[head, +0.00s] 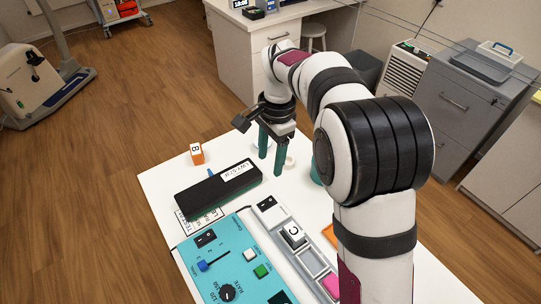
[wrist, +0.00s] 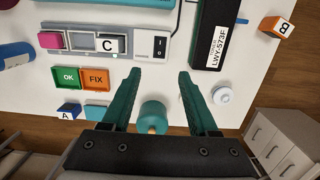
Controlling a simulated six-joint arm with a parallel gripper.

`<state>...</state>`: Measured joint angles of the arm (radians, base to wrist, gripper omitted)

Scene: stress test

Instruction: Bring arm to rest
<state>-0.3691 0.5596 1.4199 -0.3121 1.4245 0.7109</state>
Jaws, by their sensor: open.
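My gripper (head: 271,163) is at the far end of the white table (head: 160,179), with its two teal fingers pointing down. In the wrist view my gripper (wrist: 160,75) shows its fingers spread wide, with nothing held between them. A teal rounded object with an orange tip (wrist: 153,117) appears between the fingers in that view, lower down near the table edge; I cannot tell its height against the fingers. A small white round piece (wrist: 222,95) lies just outside the right finger.
A black labelled box (head: 215,189) and an orange-and-white B cube (head: 197,154) are on the table. A teal control panel (head: 213,280) and a grey tray with a C block (head: 293,235) are nearer. Cabinets (head: 455,95) stand behind; open floor lies left.

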